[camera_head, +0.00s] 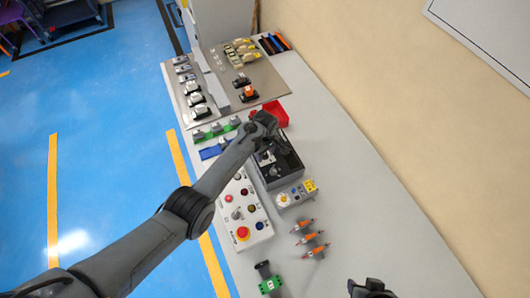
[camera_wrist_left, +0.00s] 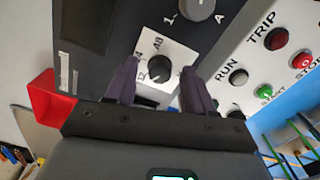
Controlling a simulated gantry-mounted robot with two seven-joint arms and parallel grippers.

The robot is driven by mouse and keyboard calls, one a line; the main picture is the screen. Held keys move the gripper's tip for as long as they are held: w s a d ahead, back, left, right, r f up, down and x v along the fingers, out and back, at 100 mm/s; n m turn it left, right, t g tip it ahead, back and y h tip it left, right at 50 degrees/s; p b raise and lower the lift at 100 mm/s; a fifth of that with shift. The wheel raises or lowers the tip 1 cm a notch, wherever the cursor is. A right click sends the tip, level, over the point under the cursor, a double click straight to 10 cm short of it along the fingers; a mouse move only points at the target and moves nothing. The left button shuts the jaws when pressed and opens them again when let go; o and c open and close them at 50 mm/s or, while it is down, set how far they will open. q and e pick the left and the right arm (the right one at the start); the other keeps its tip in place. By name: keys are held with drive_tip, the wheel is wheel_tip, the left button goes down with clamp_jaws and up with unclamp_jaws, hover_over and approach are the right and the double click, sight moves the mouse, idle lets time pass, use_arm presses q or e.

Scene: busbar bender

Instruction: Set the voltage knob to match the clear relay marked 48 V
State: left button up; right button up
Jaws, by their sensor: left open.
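The voltage knob (camera_wrist_left: 160,68) is a small black dial on a white plate (camera_wrist_left: 178,50) with printed numbers, of which 12 and 48 read most clearly. A pale pointer mark shows on it. In the left wrist view my left gripper (camera_wrist_left: 160,82) is open, with one finger on each side of the knob; contact is not clear. In the head view my left gripper (camera_head: 265,140) is over the dark device (camera_head: 289,162) and hides part of it. My right gripper (camera_head: 370,289) is at the bottom edge, its jaws unclear. I cannot pick out the relay marked 48 V.
A red bin (camera_head: 279,113) stands behind the device. A button panel (camera_head: 238,188) and a small grey box (camera_head: 292,197) are near it. Boards with several small parts (camera_head: 262,80) are at the back. The table's right side is clear.

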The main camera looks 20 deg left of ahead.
use_arm(q)
clamp_jaws()
